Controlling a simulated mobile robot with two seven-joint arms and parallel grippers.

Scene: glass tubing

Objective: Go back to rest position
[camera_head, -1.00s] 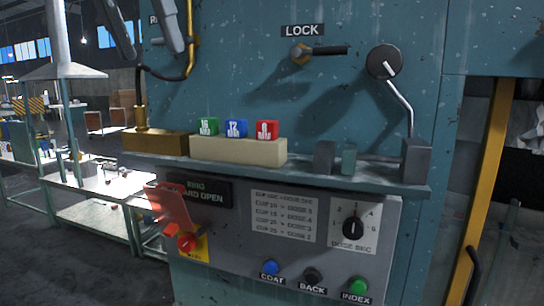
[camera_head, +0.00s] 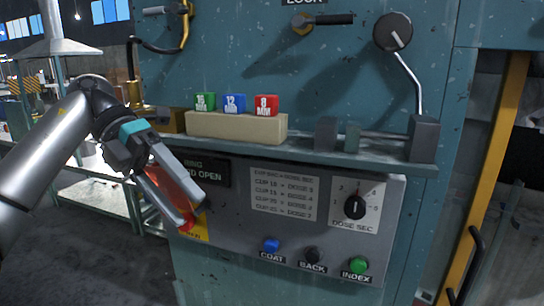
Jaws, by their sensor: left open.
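My left gripper (camera_head: 196,215) comes in from the left and is open. Its two grey fingers point down and right in front of the machine's lower panel. The red flap (camera_head: 168,186) shows between the fingers, partly hidden by them. I cannot tell whether the fingers touch it. The red knob below the flap is mostly hidden behind the gripper. My right gripper is not in view.
The teal machine (camera_head: 290,65) fills the middle. Its shelf (camera_head: 285,154) bears a beige block (camera_head: 235,125) with green, blue and red cubes. The control panel (camera_head: 230,245) has a dose dial (camera_head: 355,206) and several buttons. Open floor lies at lower left.

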